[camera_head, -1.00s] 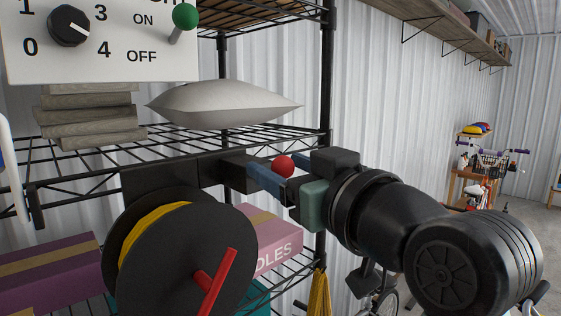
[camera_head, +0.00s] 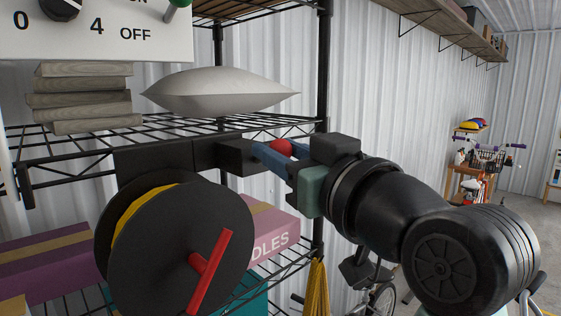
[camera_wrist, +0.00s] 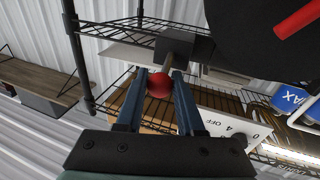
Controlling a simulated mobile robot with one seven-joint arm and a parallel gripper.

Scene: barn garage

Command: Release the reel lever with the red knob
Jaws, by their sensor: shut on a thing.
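The reel (camera_head: 165,265) is a black disc drum with yellow line and a red crank (camera_head: 212,270), fixed at the shelf's front. A black block (camera_head: 237,156) sits at its upper right. The red knob (camera_head: 281,147) is beside this block. In the wrist view the red knob (camera_wrist: 159,86) sits on a short grey lever stem (camera_wrist: 168,72) that comes out of the block. My gripper (camera_wrist: 160,78) has its two blue fingers shut around the knob and stem, one on each side. In the head view my gripper (camera_head: 268,155) reaches in from the right; the stem is hidden there.
The wire shelf (camera_head: 60,150) holds a grey cushion (camera_head: 220,90) and stacked boards (camera_head: 82,98) behind. A black post (camera_head: 321,80) stands close behind my gripper. A white dial panel (camera_head: 100,30) is at upper left. A pink box (camera_head: 268,228) lies below. Open floor is at right.

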